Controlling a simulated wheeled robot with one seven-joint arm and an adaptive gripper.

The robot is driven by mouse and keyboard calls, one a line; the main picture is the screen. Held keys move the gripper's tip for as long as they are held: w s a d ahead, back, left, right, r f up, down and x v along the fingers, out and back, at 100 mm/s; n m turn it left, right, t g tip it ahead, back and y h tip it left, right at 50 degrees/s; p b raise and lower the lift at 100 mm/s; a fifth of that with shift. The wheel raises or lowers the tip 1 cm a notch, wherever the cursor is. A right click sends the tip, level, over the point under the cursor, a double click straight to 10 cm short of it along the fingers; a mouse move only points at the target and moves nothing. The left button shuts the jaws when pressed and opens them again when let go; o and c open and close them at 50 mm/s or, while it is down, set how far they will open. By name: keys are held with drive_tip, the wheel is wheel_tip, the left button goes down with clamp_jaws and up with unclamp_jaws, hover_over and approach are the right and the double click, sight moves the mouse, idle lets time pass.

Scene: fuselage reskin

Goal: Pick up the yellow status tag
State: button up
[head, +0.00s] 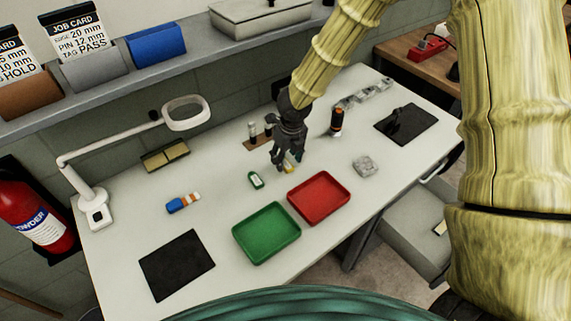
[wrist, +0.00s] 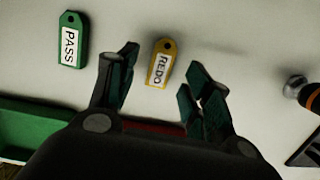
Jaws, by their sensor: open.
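The yellow status tag (wrist: 161,64), marked REDO, lies flat on the white table in the wrist view, just ahead of the gap between my fingers. In the head view the yellow tag (head: 289,168) is partly hidden beside my gripper (head: 283,164). In the wrist view my gripper (wrist: 157,88) is open and empty, with one finger on each side of the gap and the tag nearer the left fingertip. A green tag (wrist: 71,39), marked PASS, lies to the left of it; it also shows in the head view (head: 256,180).
A green tray (head: 266,234) and a red tray (head: 319,197) stand at the table's front. A black-and-orange tool (head: 337,122) stands to the right of my gripper. A small dark holder with bottles (head: 256,142) is close behind left. A grey lump (head: 365,166) lies right.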

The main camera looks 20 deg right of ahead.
sight(285, 164)
drive_tip(key=f, duration=0.1)
drive_tip(key=w+f, duration=0.1)
drive_tip(key=shift+f, duration=0.3)
drive_tip(key=shift+s+r, duration=0.2)
drive_tip(key=shift+s, duration=0.05)
drive_tip(key=shift+c, duration=0.4)
drive_tip(key=shift+w+f, duration=0.1)
drive_tip(key=c, duration=0.7)
drive_tip(key=shift+c, duration=0.4)
